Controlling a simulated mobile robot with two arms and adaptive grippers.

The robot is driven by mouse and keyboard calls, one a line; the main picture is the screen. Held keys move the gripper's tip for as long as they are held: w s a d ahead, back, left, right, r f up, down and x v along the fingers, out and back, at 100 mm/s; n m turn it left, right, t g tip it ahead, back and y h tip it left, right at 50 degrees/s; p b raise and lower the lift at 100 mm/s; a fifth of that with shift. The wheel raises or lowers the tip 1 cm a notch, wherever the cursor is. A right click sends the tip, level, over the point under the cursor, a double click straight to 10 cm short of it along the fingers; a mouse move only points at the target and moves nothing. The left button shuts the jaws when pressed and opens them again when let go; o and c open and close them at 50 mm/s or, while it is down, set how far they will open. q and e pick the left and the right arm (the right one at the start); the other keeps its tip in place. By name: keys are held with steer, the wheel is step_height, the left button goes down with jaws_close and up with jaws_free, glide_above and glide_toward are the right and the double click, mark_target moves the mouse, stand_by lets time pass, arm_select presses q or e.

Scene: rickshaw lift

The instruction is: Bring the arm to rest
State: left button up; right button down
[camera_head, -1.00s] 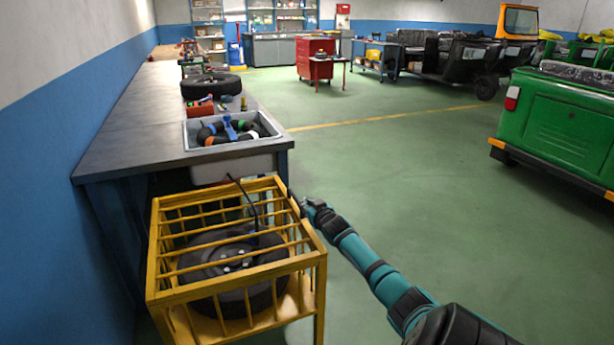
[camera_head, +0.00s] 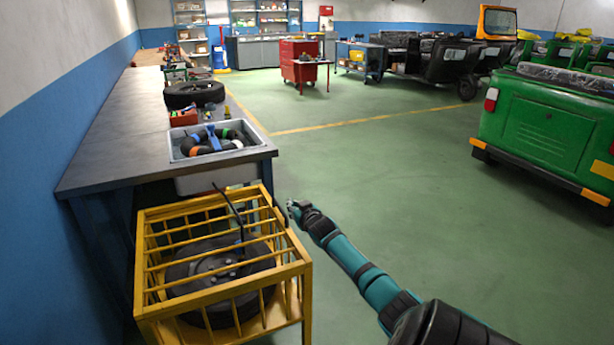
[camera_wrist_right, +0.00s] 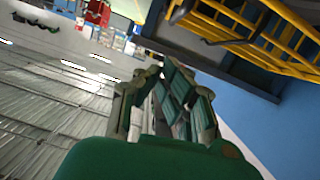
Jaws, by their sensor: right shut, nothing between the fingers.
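My right arm comes in from the lower right in the head view. Its gripper (camera_head: 292,207) is small there, just right of the yellow cage's far right corner, over the green floor and apart from the bars. In the right wrist view the gripper fingers (camera_wrist_right: 168,95) are close together, with nothing seen held between them. My left gripper is not in view.
The yellow cage (camera_head: 146,262) holds a dark tyre (camera_head: 190,285). A workbench (camera_head: 105,150) with a grey basin (camera_head: 178,152) stands behind it along the blue wall. A green rickshaw (camera_head: 545,125) stands at the right. Open floor (camera_head: 400,170) lies between.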

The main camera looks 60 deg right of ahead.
steer(key=v, duration=0.8)
steer(key=shift+s+f+p, duration=0.2)
steer(key=shift+s+p, duration=0.1)
steer(key=shift+a, duration=0.15)
